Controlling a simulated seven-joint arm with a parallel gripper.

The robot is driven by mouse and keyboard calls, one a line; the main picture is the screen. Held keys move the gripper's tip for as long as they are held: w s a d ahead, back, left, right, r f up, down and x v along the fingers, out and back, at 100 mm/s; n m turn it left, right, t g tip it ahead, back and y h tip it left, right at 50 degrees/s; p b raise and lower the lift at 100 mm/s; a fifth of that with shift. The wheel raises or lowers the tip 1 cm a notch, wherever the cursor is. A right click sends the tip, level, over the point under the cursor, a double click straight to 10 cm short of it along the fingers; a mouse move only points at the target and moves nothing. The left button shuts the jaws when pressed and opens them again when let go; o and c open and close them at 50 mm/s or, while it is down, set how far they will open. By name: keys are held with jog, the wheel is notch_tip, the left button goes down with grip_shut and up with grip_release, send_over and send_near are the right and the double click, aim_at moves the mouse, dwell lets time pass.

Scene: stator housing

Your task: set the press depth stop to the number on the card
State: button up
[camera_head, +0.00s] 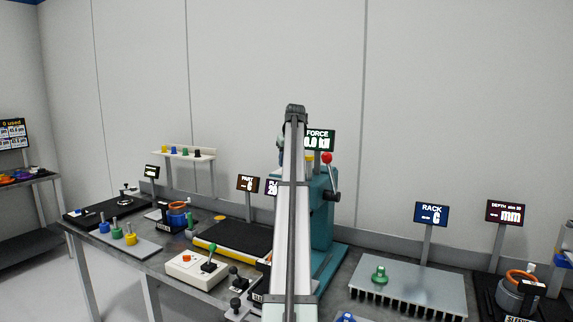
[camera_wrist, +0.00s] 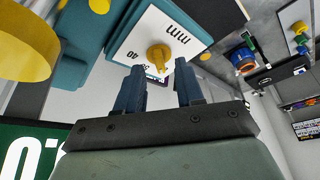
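In the wrist view a yellow knob (camera_wrist: 158,57) stands on a white dial plate (camera_wrist: 180,28) marked "mm", with 40 and a partly covered number that looks like 30. My gripper (camera_wrist: 158,66) is open, its two dark blue fingers on either side of the knob's near edge; I cannot tell whether they touch it. The plate is on the teal press (camera_head: 321,215), which my arm partly hides in the head view. The gripper is hidden there. I cannot identify the card or read its number; a sign (camera_head: 271,187) beside my arm is partly covered.
A FORCE display (camera_head: 319,140) and a lever with a red ball (camera_head: 327,158) are on the press. A large yellow cylinder (camera_wrist: 25,40) is close at the wrist view's left. A grey rack (camera_head: 408,290) is right of the press; a black-topped yellow tray (camera_head: 235,238) is left.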

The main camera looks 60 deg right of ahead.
jog(key=shift+x, duration=0.8)
grip_shut()
